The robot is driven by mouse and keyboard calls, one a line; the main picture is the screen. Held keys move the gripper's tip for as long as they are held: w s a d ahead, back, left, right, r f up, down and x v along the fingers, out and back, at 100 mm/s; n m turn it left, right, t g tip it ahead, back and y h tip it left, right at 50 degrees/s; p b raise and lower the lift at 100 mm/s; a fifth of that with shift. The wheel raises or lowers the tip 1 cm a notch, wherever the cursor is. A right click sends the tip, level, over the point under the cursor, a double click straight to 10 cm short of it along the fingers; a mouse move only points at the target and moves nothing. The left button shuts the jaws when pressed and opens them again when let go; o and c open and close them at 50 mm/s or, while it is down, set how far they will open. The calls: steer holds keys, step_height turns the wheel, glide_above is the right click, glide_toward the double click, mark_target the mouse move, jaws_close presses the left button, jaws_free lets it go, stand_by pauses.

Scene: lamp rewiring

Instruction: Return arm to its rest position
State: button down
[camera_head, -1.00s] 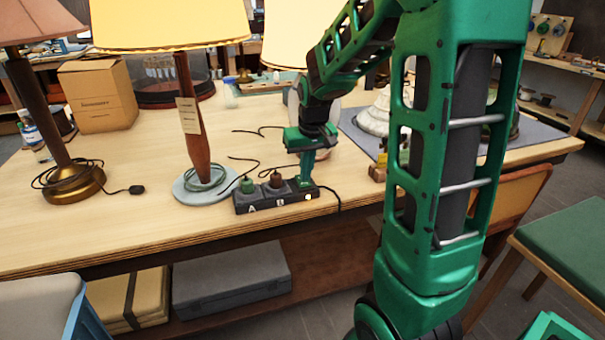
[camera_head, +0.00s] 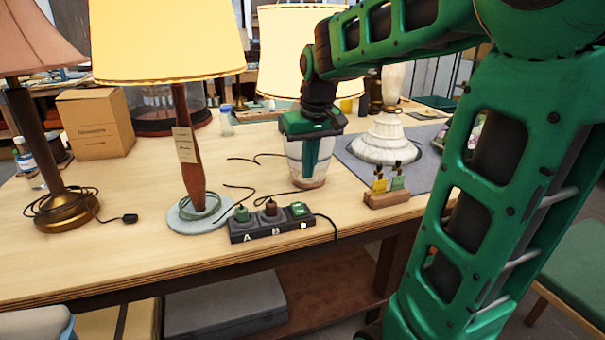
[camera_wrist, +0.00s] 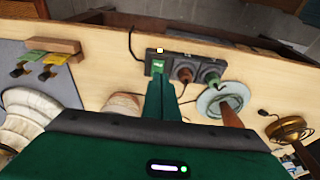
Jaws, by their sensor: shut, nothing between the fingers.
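My green gripper (camera_head: 314,165) is shut and empty. In the head view it hangs above the table, pointing down, behind and right of the black power strip (camera_head: 272,230) and in front of a whitish ribbed lamp base (camera_head: 308,184). The strip, marked A and B, holds a green plug (camera_head: 241,214), a brown plug (camera_head: 270,208) and a green piece (camera_head: 299,209) at its right end. In the wrist view the shut fingers (camera_wrist: 160,97) point toward the strip (camera_wrist: 184,68), apart from it as far as I can tell.
A lamp with a wooden stem (camera_head: 190,150) stands left of the strip. A brass-based lamp (camera_head: 66,209) is farther left. A white lamp base (camera_head: 384,140) stands on a grey mat (camera_head: 425,145). A wooden block (camera_head: 386,197) holds yellow and green tags. Loose cords lie behind the strip.

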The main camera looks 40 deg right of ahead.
stand_by(0.5)
steer(key=s+f+m, duration=0.1)
steer(key=s+f, duration=0.2)
steer(key=s, duration=0.5)
steer(key=s+f+m+g, duration=0.1)
steer(key=s+f, duration=0.2)
steer(key=s, duration=0.5)
steer(key=s+a+f+m+g+y, duration=0.1)
steer(key=s+f, duration=0.3)
steer(key=s, duration=0.4)
steer(key=shift+a, duration=0.1)
steer(key=shift+w+f+g, duration=0.2)
steer(key=shift+w+g, duration=0.1)
steer(key=shift+w, duration=0.3)
stand_by(0.8)
